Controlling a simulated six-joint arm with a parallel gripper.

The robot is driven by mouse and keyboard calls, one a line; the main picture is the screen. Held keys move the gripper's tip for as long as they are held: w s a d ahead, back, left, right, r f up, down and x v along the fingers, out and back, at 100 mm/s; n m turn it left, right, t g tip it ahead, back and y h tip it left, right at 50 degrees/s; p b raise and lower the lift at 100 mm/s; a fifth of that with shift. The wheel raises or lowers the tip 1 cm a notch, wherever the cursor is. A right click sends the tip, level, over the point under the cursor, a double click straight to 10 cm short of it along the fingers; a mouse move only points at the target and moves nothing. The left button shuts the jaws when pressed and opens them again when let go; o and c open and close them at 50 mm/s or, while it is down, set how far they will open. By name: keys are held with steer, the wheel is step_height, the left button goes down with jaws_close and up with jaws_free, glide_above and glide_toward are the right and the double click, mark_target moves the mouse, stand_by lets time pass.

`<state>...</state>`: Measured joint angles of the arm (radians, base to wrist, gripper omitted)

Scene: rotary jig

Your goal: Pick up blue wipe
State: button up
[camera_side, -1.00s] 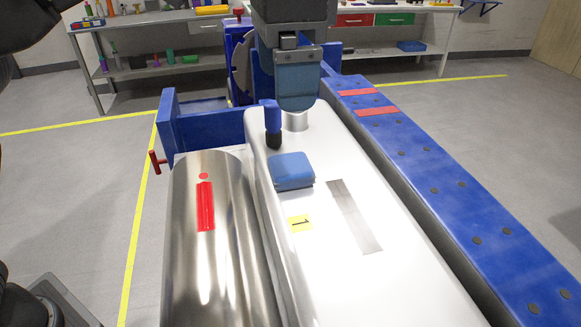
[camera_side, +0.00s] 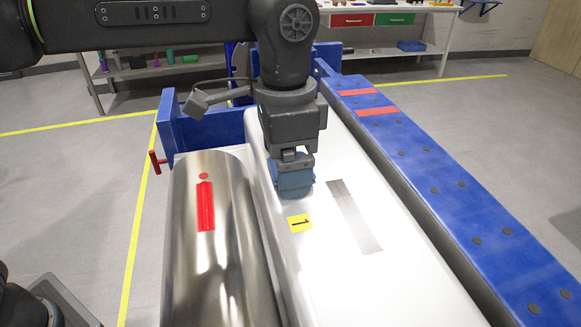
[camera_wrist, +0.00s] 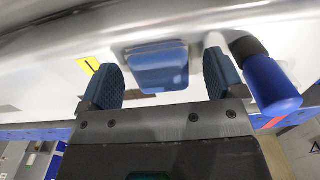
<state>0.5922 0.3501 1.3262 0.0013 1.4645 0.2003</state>
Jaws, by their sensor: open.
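The blue wipe (camera_wrist: 158,67) lies on the white rounded surface of the jig. In the wrist view it shows whole, between and just beyond my two open fingers. My gripper (camera_side: 292,180) hangs over the wipe in the side view and hides most of it. In the wrist view my gripper (camera_wrist: 164,88) has its fingers wide apart with nothing between the pads that I can see held. From these views I cannot tell whether the fingers touch the wipe.
A blue and black cylindrical tool (camera_wrist: 268,82) stands close beside my right finger in the wrist view. A yellow label (camera_side: 300,223) and a grey strip (camera_side: 354,215) lie on the white surface. A shiny metal cylinder (camera_side: 230,250) is on the left, a blue perforated beam (camera_side: 455,180) on the right.

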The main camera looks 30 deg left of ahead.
steer(key=shift+f, duration=0.3)
steer(key=shift+c, duration=0.4)
steer(key=c, duration=0.9)
steer(key=shift+r, duration=0.2)
steer(key=shift+r, duration=0.25)
steer(key=r, duration=0.2)
steer(key=a+r, duration=0.1)
steer(key=r, duration=0.1)
steer(key=shift+w, duration=0.1)
steer(key=a+r, duration=0.2)
steer(key=a, duration=0.1)
steer(key=w+a+r, duration=0.1)
steer(key=a+r, duration=0.1)
steer(key=a, duration=0.2)
steer(key=a+r, duration=0.2)
steer(key=a, duration=0.1)
steer(key=shift+w+a+r, duration=0.1)
steer(key=shift+w+a, duration=0.2)
